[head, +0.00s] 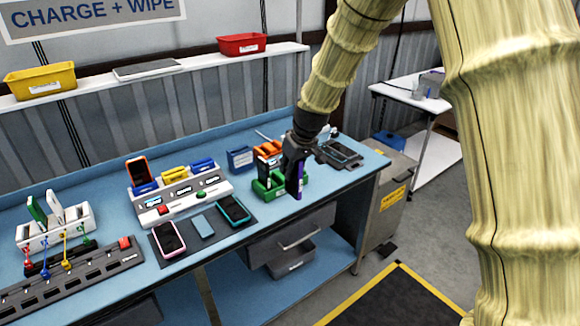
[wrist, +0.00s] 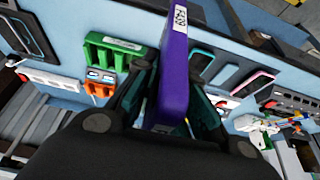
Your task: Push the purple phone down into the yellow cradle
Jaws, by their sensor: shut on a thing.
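The purple phone (head: 296,184) hangs upright in my gripper (head: 297,160), over the right part of the bench and in front of the green holder. In the wrist view the phone (wrist: 174,65) shows edge-on with a white label, and the fingers (wrist: 172,90) are closed on its two sides. The yellow cradle (head: 174,174) is the middle one on the white charging station, left of my gripper and well apart from the phone. Its slot looks empty. I cannot make out the yellow cradle in the wrist view.
An orange phone (head: 137,171) stands in the blue cradle left of the yellow one; another blue cradle (head: 203,165) is on its right. A green holder (head: 268,188) and an orange holder (head: 266,150) are beside my gripper. Phones lie on a dark mat (head: 185,243) in front.

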